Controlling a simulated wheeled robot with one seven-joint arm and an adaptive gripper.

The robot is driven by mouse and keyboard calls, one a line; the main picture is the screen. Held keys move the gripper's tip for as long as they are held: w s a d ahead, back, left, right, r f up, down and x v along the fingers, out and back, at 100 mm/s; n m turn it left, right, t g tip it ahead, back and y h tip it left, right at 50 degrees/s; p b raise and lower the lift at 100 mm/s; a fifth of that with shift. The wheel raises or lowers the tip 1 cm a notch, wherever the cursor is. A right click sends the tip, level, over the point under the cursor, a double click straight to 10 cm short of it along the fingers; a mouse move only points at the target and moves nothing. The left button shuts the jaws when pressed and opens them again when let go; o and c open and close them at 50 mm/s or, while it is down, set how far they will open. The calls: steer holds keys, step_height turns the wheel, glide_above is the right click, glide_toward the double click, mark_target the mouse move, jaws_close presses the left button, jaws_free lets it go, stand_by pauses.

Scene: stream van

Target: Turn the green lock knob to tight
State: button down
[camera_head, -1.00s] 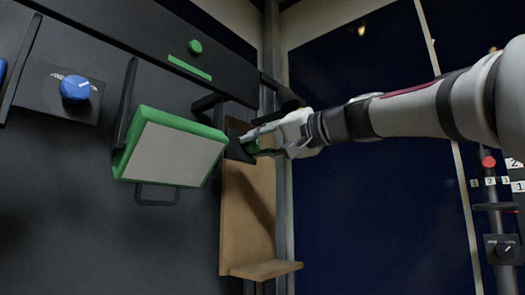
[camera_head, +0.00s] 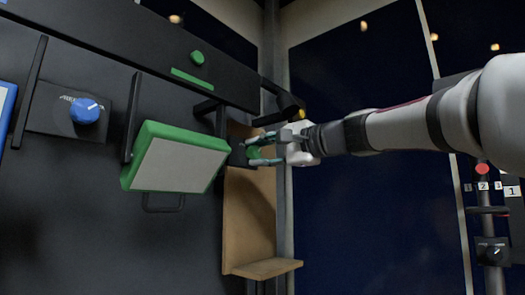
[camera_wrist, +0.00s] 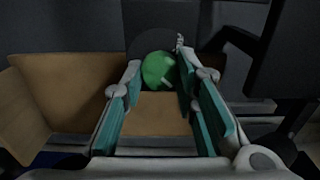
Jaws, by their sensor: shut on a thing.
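The green lock knob (camera_wrist: 157,70) is round with a pale mark low on its right side and sits on a dark mount, seen in the wrist view. In the head view, it shows only partly (camera_head: 254,154), between the fingers. My gripper (camera_head: 262,149) reaches it from the right, with one finger above and one below. In the wrist view, my gripper (camera_wrist: 160,82) has its teal-padded fingers on either side of the knob, shut on it. The tight and loose markings are not legible.
A green-framed panel (camera_head: 178,158) is left of the knob. A wooden board with a shelf (camera_head: 262,268) is below. A blue knob (camera_head: 85,111) is at far left, and a green button (camera_head: 197,58) is on the dark beam above. A dark post stands close right of the gripper.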

stand_by(0.5)
steer(key=c, duration=1.2)
jaws_free()
steer(key=shift+c, duration=0.2)
steer(key=v, duration=1.2)
